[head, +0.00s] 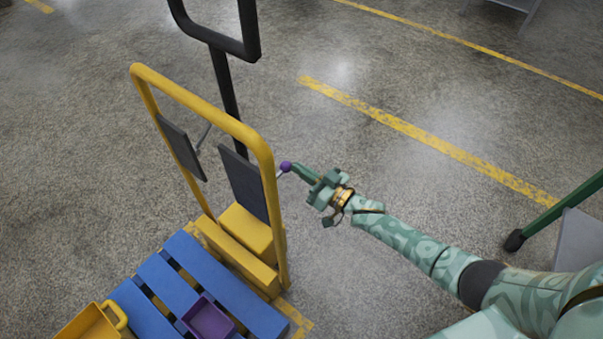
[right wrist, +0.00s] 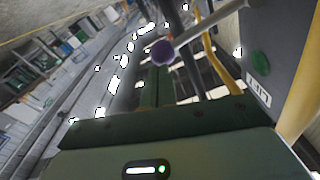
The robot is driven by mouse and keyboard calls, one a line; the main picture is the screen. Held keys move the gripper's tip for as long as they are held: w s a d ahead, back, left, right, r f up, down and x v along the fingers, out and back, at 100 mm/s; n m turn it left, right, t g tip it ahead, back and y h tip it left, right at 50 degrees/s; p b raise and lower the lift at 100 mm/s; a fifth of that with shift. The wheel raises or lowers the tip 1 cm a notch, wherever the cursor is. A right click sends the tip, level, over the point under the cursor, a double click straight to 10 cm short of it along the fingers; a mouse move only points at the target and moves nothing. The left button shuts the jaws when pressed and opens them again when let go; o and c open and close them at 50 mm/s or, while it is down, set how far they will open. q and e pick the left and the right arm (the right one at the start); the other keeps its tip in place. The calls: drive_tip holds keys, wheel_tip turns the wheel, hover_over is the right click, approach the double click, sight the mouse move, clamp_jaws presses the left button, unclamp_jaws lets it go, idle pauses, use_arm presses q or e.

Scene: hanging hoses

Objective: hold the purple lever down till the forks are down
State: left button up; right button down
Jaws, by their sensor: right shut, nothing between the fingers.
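The purple lever knob (head: 286,166) sits on a thin rod at the right side of the yellow stacker frame (head: 268,158). It also shows in the right wrist view (right wrist: 162,53), just past my fingertips, on a grey rod slanting up to the right. My right gripper (head: 297,171) is shut and empty, its tips right by the knob on its right side. I cannot tell whether they touch it. The forks are not clearly visible; a blue slatted pallet (head: 168,283) stands in front of the frame and covers that area. My left gripper is not in view.
A purple bin (head: 208,319) and a yellow crate (head: 88,325) are on the pallet. A black handle (head: 228,85) rises behind the frame. A green-legged grey stand (head: 562,212) is at the right. The floor behind the frame is open, with yellow lines (head: 430,140).

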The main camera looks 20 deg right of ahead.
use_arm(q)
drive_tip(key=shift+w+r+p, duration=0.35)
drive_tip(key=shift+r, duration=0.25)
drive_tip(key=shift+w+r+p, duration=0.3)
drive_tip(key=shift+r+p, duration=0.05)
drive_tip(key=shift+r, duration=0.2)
use_arm(e)
drive_tip(key=v, duration=1)
drive_tip(key=shift+d+r, duration=0.15)
drive_tip(key=shift+r, duration=0.15)
drive_tip(key=shift+w, duration=0.15)
